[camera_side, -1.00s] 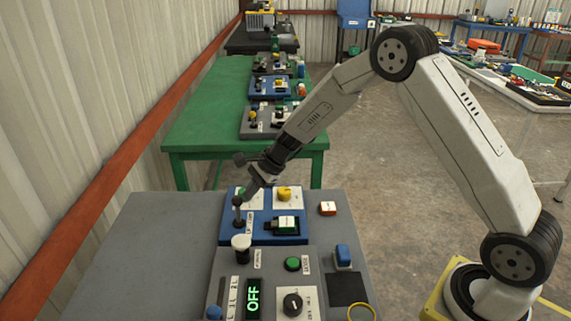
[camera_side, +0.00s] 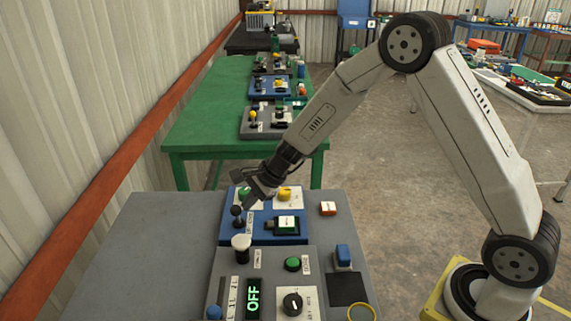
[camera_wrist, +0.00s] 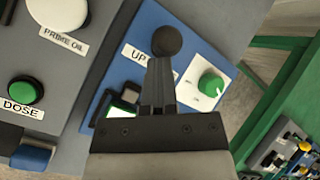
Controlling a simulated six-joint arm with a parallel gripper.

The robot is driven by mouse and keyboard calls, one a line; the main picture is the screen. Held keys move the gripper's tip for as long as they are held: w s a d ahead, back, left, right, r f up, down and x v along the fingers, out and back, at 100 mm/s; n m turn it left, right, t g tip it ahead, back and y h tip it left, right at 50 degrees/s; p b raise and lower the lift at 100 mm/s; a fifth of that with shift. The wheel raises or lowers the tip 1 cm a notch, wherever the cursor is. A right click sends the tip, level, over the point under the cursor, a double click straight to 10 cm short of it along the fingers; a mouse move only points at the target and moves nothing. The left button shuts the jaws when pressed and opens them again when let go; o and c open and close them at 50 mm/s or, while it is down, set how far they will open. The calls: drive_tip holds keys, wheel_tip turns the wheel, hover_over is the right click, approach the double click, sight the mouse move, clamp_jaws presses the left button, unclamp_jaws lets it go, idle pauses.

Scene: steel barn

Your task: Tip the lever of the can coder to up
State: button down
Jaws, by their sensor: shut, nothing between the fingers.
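The lever with a black ball (camera_side: 237,211) stands at the left of a blue panel (camera_side: 262,239). The panel's name is not readable, so I cannot confirm it is the can coder. In the wrist view the black ball (camera_wrist: 167,40) is just beyond my fingertips, beside a label starting "UP" (camera_wrist: 136,55). My gripper (camera_side: 249,203) is shut and empty, close behind the lever on its far side in the side view; it also shows in the wrist view (camera_wrist: 160,62). The fingers hide the lever's stem and part of the label in the wrist view. Contact cannot be told for certain.
A grey panel in front has a white-topped lever (camera_side: 241,242), a green button (camera_side: 293,263) and an OFF display (camera_side: 254,298). Bare bench lies to the left.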

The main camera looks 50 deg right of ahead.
drive_tip(key=shift+r, duration=0.75)
drive_tip(key=shift+d+r, duration=0.1)
idle(0.3)
drive_tip(key=s+d+f+v, duration=0.1)
drive_tip(key=v, duration=1.2)
drive_tip(key=shift+s+f, duration=0.15)
